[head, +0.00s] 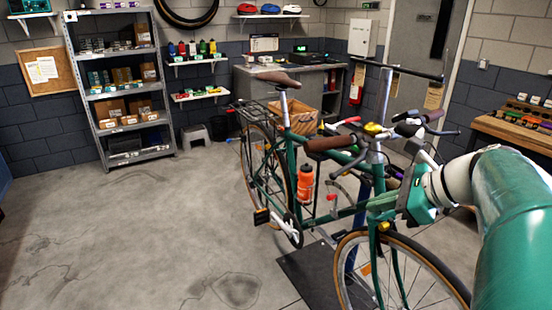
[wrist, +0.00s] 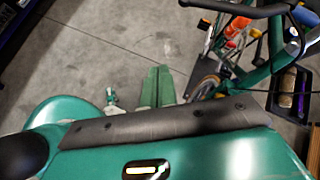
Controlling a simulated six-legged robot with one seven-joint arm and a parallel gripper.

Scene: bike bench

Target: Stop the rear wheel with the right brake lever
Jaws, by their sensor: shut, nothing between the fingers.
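The green bike (head: 341,215) stands on a work stand. Its rear wheel (head: 245,165), with a tan-edged tyre, is on the far left side; one still picture does not show whether it turns. The brown grip (head: 330,143) on the picture-left end of the handlebar is on the bike's right side. A dark brake lever (head: 352,163) appears just below it. My gripper (wrist: 156,72) is shut and empty in the wrist view, its green fingers together over bare floor. In the head view my gripper's body (head: 416,204) is right of and below that grip, apart from it; its fingertips are unclear there.
The front wheel (head: 400,270) and frame stand close to my arm. An orange bottle (head: 305,186) is on the frame. A dark mat (head: 308,275) lies below. Shelves (head: 118,95) and a cabinet (head: 290,85) line the back wall. The floor at left is clear.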

